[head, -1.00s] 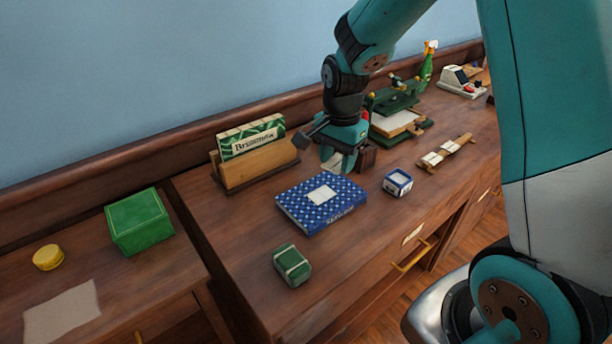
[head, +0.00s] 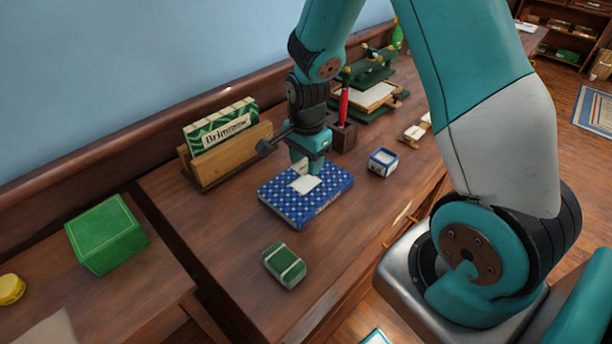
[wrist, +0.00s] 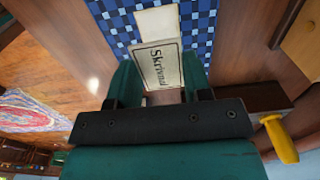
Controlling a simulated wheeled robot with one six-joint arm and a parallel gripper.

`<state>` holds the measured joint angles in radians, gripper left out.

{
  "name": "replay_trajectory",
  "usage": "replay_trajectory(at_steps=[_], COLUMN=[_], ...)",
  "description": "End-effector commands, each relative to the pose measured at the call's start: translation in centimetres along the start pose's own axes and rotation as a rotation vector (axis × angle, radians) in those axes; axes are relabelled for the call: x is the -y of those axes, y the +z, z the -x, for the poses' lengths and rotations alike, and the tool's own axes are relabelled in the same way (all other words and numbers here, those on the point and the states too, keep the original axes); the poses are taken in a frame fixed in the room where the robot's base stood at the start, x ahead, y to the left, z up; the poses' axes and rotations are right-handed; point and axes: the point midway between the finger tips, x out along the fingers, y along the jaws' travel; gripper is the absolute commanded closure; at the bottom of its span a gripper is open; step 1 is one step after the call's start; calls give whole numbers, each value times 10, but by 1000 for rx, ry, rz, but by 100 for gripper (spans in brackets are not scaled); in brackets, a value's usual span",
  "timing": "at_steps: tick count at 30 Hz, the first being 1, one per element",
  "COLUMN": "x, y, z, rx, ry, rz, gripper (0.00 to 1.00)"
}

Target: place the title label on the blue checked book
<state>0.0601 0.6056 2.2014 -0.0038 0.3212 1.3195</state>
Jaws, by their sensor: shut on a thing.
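The blue checked book (head: 327,197) lies flat on the wooden desk, with a blank white patch (wrist: 158,24) on its cover. My gripper (head: 306,169) is over the back part of the book, pointing down. In the wrist view its two green fingers are shut on a white title label (wrist: 157,66) that reads roughly "Skrivnal". There the label partly overlaps the near end of the blank patch and is tilted a little against it. I cannot tell whether the label touches the cover. In the head view the fingers largely hide the label.
A wooden holder (head: 237,158) with a green-and-white book stands behind left. A pen holder (head: 343,136) with a red pen and a small blue box (head: 383,161) stand to the right. A small green case (head: 284,265) lies in front. A green box (head: 105,234) is far left.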

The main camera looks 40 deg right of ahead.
Motion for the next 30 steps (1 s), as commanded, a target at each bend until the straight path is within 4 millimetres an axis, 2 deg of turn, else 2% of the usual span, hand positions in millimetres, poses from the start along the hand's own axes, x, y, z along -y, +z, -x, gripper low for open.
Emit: replay_trajectory(at_steps=[13, 22, 30], x=[-1, 0, -1], y=[0, 0, 0], z=[-52, -55, -66], rx=[0, 0, 1], ry=[2, -1, 1], rz=[1, 1, 1], gripper=[76, 76, 76])
